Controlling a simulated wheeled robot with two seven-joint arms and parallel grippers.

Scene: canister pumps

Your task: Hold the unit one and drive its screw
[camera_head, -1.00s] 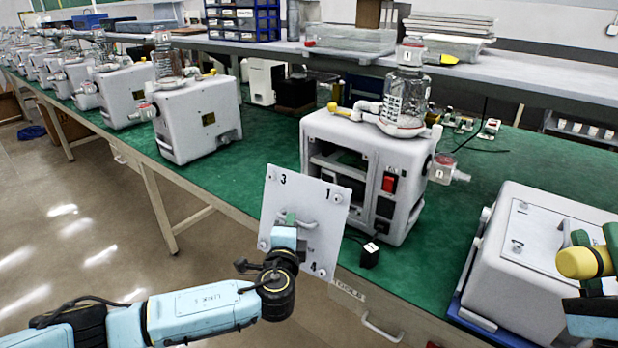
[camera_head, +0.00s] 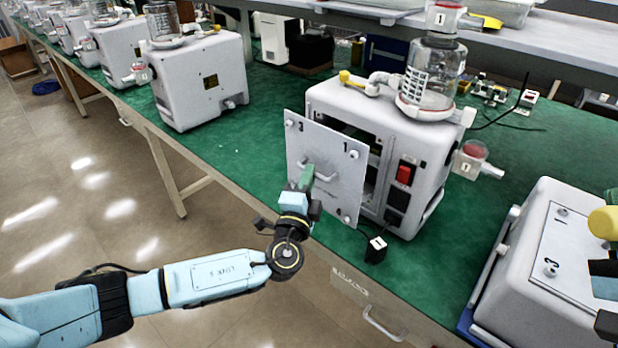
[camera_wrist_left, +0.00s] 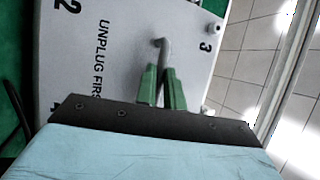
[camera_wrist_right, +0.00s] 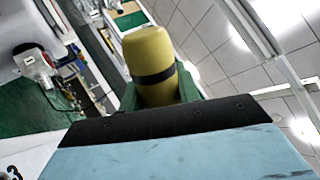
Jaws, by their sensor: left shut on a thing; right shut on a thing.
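Unit one (camera_head: 390,150) is a white canister pump with a glass jar tagged 1 on top and a partly exposed front opening. My left gripper (camera_head: 307,176) is shut on the handle of a white cover panel (camera_head: 340,195) with corner screws numbered 1 and 3 visible. The panel stands upright before the opening, covering part of it; whether it touches is unclear. The left wrist view shows green fingers (camera_wrist_left: 162,88) on the handle and the words "UNPLUG FIRST". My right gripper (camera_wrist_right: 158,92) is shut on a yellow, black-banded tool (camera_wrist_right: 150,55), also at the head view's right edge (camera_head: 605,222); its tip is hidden.
A second white unit (camera_head: 545,265) lies at right on a blue tray, its numbered panel facing up. A small black plug (camera_head: 376,250) lies before unit one. More pumps (camera_head: 200,85) line the green bench at left. A shelf runs behind.

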